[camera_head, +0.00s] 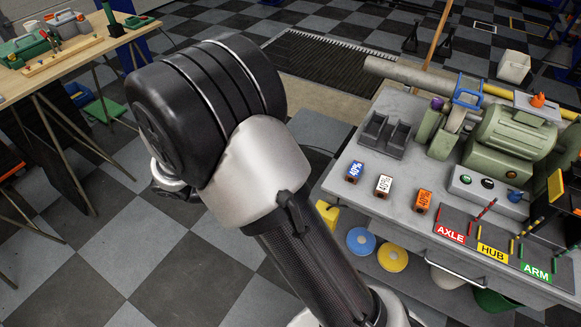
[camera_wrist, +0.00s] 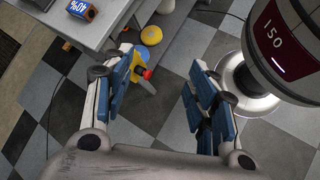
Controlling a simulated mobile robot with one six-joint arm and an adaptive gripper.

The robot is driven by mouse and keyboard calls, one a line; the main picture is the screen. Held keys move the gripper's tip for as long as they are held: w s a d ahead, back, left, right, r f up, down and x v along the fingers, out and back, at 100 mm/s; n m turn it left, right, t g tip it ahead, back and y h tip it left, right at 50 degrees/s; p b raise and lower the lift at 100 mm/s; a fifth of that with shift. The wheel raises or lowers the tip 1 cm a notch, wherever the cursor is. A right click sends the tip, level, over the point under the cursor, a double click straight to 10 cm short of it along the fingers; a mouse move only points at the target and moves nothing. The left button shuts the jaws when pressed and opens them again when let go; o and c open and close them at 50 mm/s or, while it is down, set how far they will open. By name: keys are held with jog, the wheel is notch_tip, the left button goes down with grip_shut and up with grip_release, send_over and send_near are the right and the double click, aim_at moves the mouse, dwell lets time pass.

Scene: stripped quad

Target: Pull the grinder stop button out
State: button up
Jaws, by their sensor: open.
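In the wrist view, a yellow housing (camera_wrist: 138,63) with a red knob (camera_wrist: 147,74) shows by the bench's side, likely the stop button. The knob lies between the lines of my fingers, nearer the left one, and appears beyond the tips. Whether it is pressed in is too small to tell. In the head view, the yellow housing (camera_head: 327,215) shows at the bench's left edge, partly behind my arm. The green grinder (camera_head: 511,139) stands on the bench. My gripper (camera_wrist: 160,62) is open and empty; in the head view it is mostly hidden by my arm.
The grey bench (camera_head: 338,178) carries blue, white and orange boxes (camera_head: 424,201), a control box (camera_head: 487,190) and labelled trays. Blue and yellow discs (camera_head: 392,257) sit below its top. A wooden table (camera_head: 50,87) stands at left. The checkered floor between is open.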

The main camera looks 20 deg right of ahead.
notch_tip(320, 180, down, 11)
jog(key=w+a+n+t+h, duration=0.1)
jog(key=a+n+t+h, duration=0.1)
jog(key=n+h, duration=0.25)
jog(key=s+d+f+n+t+p, duration=0.1)
jog(key=s+f+n+t, duration=0.1)
jog(key=f+n+t, duration=0.35)
jog(key=s+d+f+n+t, duration=0.1)
jog(key=s+f+n+t, duration=0.15)
jog(key=f, duration=0.65)
jog(key=s+d+f+n+t+p, duration=0.1)
jog(key=s+d+f+n+t, duration=0.15)
jog(key=f+n, duration=0.4)
jog(key=shift+m+t+h, duration=0.25)
jog(key=shift+m, duration=0.35)
jog(key=x, duration=0.5)
jog(key=b+x, duration=0.1)
jog(key=x, duration=0.5)
jog(key=f+x, duration=0.1)
jog(key=x, duration=0.5)
jog(key=shift+w+a+f+b, duration=0.1)
jog(key=shift+w+a+b, duration=0.2)
jog(key=shift+c, duration=0.4)
